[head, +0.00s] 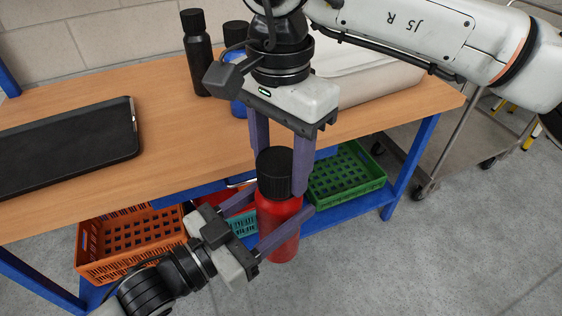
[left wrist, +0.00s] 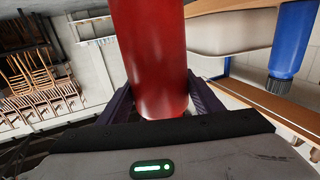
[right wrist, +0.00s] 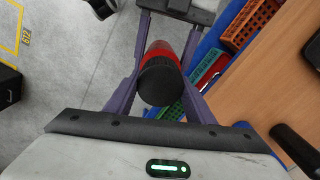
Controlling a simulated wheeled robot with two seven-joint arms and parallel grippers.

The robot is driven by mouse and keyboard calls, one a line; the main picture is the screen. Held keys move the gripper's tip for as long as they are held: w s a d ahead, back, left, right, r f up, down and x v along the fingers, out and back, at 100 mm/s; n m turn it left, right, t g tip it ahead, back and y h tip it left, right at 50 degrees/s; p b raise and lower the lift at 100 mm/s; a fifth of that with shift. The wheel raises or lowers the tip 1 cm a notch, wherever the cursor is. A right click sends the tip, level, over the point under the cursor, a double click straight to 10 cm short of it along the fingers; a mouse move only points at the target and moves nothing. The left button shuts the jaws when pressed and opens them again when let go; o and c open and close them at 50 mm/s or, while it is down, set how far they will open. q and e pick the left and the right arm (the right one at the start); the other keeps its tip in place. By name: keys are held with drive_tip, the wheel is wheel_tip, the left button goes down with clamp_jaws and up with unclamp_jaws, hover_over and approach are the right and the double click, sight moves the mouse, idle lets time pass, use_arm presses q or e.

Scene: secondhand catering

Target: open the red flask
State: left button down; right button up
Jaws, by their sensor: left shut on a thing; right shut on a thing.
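The red flask (head: 279,222) with a ribbed black cap (head: 274,172) is held upright in the air in front of the table. My left gripper (head: 277,216) is shut on the red body from the left; the red body fills the middle of the left wrist view (left wrist: 152,60). My right gripper (head: 279,165) comes from above, its fingers on either side of the black cap, and is shut on it. In the right wrist view the cap (right wrist: 160,82) sits between the fingers, seen from above. The cap is on the flask.
The wooden table (head: 180,130) holds a black tray (head: 70,148), a black bottle (head: 197,55) and a blue flask (head: 238,108) at the back. An orange crate (head: 130,245) and a green crate (head: 345,178) stand on the blue shelf below. A metal cart (head: 465,110) is at right.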

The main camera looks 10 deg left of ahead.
drive_tip(key=n, duration=0.6)
drive_tip(key=shift+w+a+n, duration=0.1)
drive_tip(key=shift+a+n, duration=0.05)
drive_tip(key=shift+n, duration=0.25)
drive_tip(key=n, duration=1)
drive_tip(key=shift+a+r, duration=0.1)
drive_tip(key=n, duration=0.4)
drive_tip(key=shift+n, duration=0.4)
drive_tip(key=o, duration=1.2)
drive_tip(key=shift+c, duration=0.6)
